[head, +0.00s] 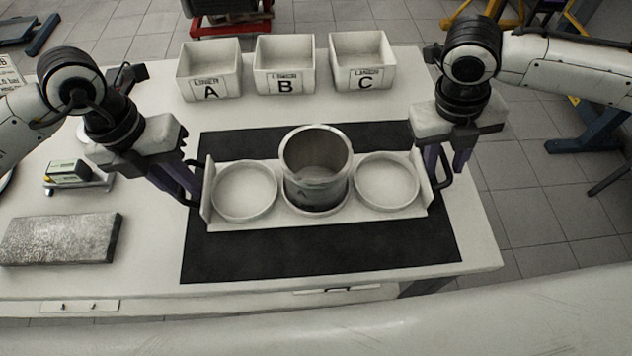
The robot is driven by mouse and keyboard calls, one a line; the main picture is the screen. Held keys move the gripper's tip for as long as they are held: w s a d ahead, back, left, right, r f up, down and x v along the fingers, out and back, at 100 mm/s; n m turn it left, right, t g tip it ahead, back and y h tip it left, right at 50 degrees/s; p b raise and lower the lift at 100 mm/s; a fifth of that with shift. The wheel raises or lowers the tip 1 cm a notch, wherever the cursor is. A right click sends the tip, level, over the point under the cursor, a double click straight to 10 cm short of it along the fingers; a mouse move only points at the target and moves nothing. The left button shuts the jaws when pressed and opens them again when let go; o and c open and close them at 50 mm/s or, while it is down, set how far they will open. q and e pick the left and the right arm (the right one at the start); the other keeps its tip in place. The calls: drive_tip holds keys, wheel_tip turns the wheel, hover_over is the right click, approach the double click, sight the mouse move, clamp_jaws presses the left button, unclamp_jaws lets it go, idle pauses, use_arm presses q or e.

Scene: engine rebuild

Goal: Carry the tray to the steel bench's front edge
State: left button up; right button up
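The pale tray (318,226) lies level over the black mat, with three round recesses in a row and a black handle at each end. A grey metal cylinder liner (316,168), marked with a faint letter, stands upright in the middle recess. The left recess (245,190) and right recess (387,181) are empty. My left gripper (178,182) is at the tray's left handle, its fingers seemingly spread around it. My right gripper (447,163) is at the right handle, its fingers apart on either side of the bar. Part of each handle is hidden by the fingers.
The black mat (320,262) lies on the pale bench (150,278), whose front edge runs just below it. Bins A (210,70), B (285,66) and C (363,62) stand behind. A grey block (60,240) and a small green-and-black device (68,174) lie at left.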

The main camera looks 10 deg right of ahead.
use_arm(q)
clamp_jaws()
use_arm(e)
drive_tip(key=c, duration=0.6)
clamp_jaws()
use_arm(q)
drive_tip(key=shift+r, duration=0.1)
use_arm(e)
drive_tip(key=shift+w+r, duration=0.1)
